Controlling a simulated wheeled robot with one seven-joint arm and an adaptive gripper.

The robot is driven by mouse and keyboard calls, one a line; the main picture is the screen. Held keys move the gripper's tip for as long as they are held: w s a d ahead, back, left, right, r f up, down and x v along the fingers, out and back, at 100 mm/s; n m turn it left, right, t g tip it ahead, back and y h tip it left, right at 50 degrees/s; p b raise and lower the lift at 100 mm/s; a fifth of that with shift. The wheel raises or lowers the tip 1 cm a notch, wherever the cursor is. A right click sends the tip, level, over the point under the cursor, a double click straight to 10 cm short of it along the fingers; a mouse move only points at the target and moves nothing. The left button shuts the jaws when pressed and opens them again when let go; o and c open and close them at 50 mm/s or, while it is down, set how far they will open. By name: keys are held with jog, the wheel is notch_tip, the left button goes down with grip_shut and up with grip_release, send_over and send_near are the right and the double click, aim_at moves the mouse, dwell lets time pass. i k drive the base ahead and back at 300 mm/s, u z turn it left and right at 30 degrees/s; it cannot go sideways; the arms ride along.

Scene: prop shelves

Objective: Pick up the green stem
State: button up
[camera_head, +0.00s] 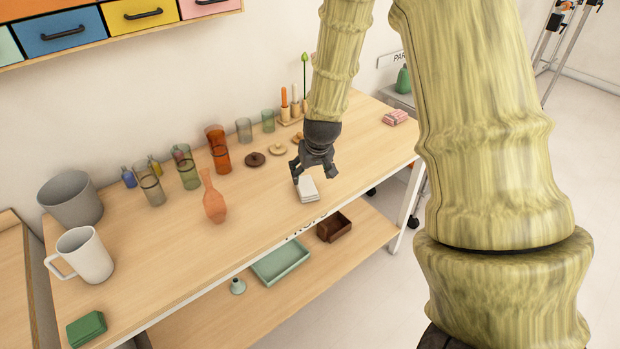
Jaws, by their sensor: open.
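A thin green stem (305,78) with a small bud-like top stands upright at the back of the table. Its base seems to be in a light wooden holder (290,122), beside an orange stick and a pale one. My gripper (314,175) is dark, open and points down over the table. It is in front of the holder and lower in the picture, apart from the stem.
Brown discs (255,160) and several coloured glasses (188,168) stand left of my gripper. An orange vase (213,198), white mug (85,256) and grey pot (72,200) stand further left. A pink striped bundle (395,117) lies right. The table's front right is clear.

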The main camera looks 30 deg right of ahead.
aim_at(304, 57)
jog(key=z, duration=1.2)
